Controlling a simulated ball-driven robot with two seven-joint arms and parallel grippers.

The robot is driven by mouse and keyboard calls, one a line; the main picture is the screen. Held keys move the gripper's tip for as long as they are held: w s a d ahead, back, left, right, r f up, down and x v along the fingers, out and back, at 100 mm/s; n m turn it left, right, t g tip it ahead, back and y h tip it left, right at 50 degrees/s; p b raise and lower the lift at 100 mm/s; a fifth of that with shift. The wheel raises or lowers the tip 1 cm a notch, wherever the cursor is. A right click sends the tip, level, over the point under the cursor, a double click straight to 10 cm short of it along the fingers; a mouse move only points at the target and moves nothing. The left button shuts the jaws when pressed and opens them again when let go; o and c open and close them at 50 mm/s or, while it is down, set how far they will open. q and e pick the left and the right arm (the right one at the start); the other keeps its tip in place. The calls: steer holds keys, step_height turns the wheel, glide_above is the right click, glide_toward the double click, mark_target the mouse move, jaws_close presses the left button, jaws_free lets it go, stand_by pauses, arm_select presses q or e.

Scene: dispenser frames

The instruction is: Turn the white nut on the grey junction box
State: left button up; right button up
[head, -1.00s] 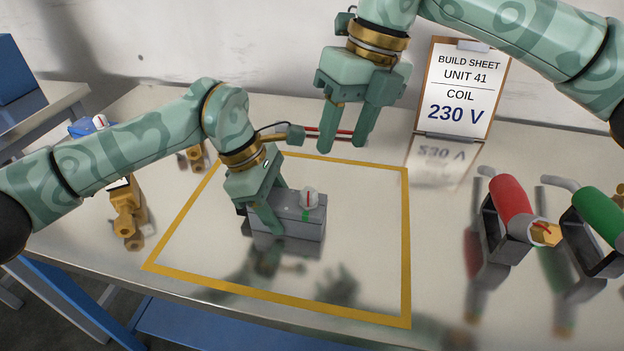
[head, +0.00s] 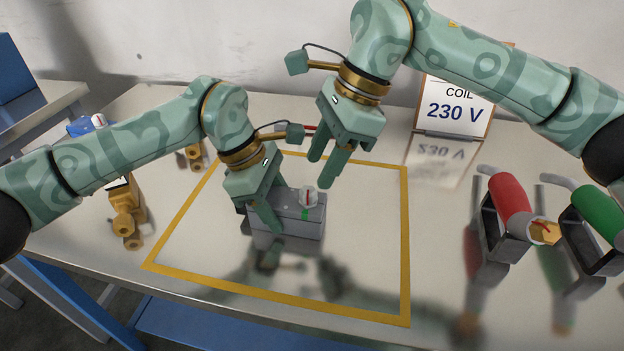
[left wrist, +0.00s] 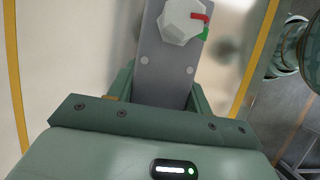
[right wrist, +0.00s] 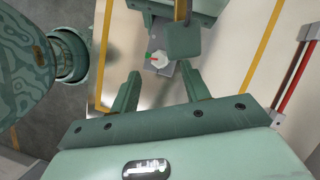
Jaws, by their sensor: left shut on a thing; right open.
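The grey junction box (head: 300,222) stands inside the yellow outline on the table. The white nut (head: 308,197) sits on top of the box near its right end. The nut carries a red mark, and a green mark is on the box beside it; both show in the left wrist view by the nut (left wrist: 181,22). My left gripper (head: 262,212) is shut on the left part of the box. My right gripper (head: 322,170) is open and empty, above and behind the nut, apart from it. In the right wrist view the nut (right wrist: 159,60) lies beyond the open fingers.
A clipboard build sheet (head: 453,108) reading coil 230 V stands at the back right. A red-handled tool (head: 510,203) and a green-handled tool (head: 604,218) stand in holders at the right. Brass fittings (head: 126,210) lie at the left. The yellow outline's (head: 405,250) front area is clear.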

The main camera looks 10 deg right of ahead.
mark_target(309, 189)
steer(key=shift+x, duration=2.4)
steer(key=c, duration=1)
steer(key=shift+m+t, duration=0.4)
steer(key=shift+m, duration=0.4)
steer(key=o, duration=1)
steer(key=v, duration=1.2)
